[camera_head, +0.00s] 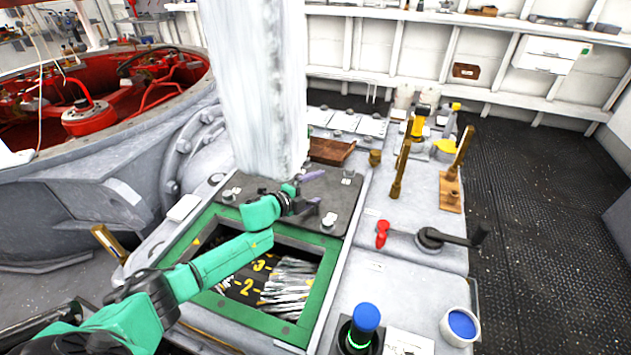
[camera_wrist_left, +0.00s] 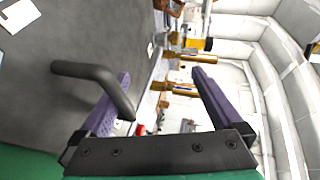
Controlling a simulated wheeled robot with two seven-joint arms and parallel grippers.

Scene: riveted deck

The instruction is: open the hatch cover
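A green-framed hatch (camera_head: 183,262) in the grey deck housing has its opening uncovered. Silver rods and yellow numbers show inside it. A dark grey plate (camera_head: 343,222), which looks like the hatch cover, lies behind the opening. In the left wrist view a dark grey panel (camera_wrist_left: 60,110) with a black bar handle (camera_wrist_left: 92,72) fills the left side. My left gripper (camera_head: 318,189) is over the dark plate, its purple fingers apart. In the left wrist view the handle's end overlaps the left finger of my gripper (camera_wrist_left: 163,75); contact is unclear. My right gripper is not in view.
A white streaky column (camera_head: 255,80) rises behind the plate and hides what is beyond. Brass levers (camera_head: 401,170), a red-handled valve (camera_head: 382,233), a blue-topped cylinder (camera_head: 365,320) and a white cup (camera_head: 460,327) stand on the right. Dark floor (camera_head: 540,190) lies clear at far right.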

